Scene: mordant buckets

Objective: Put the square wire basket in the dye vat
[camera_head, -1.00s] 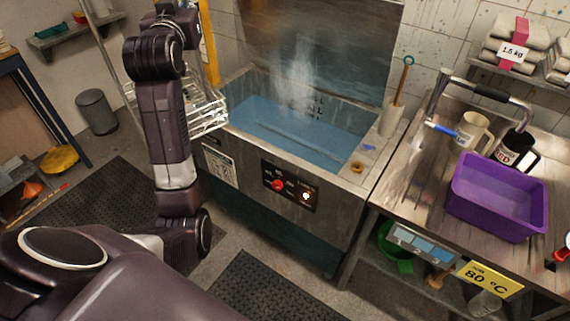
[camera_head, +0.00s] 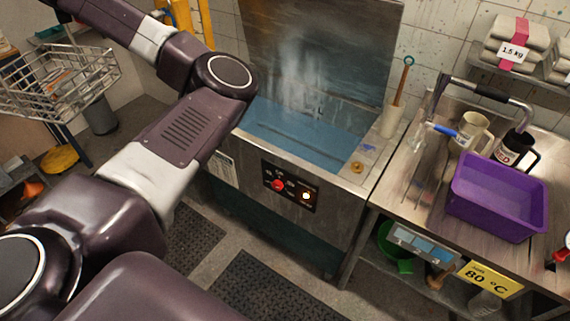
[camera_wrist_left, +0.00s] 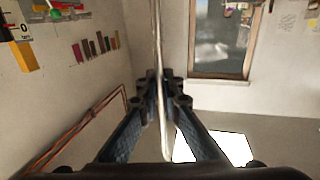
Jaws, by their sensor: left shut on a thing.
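The square wire basket (camera_head: 58,82) hangs in the air at the upper left of the head view, left of the dye vat and apart from it. The dye vat (camera_head: 335,178) is a steel tank with blue, steaming liquid and a raised lid behind. In the left wrist view, my left gripper (camera_wrist_left: 160,85) is shut on a thin metal bar, part of the basket (camera_wrist_left: 157,45). The left gripper is beyond the head view's edge, and my arm hides the vat's left end. My right gripper is not in view.
A bench right of the vat holds a purple tub (camera_head: 497,197), a cream mug (camera_head: 472,130) and a dark mug (camera_head: 513,150). A wooden-handled tool (camera_head: 401,84) stands at the vat's right rear. Dark mats (camera_head: 272,288) lie on clear floor in front.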

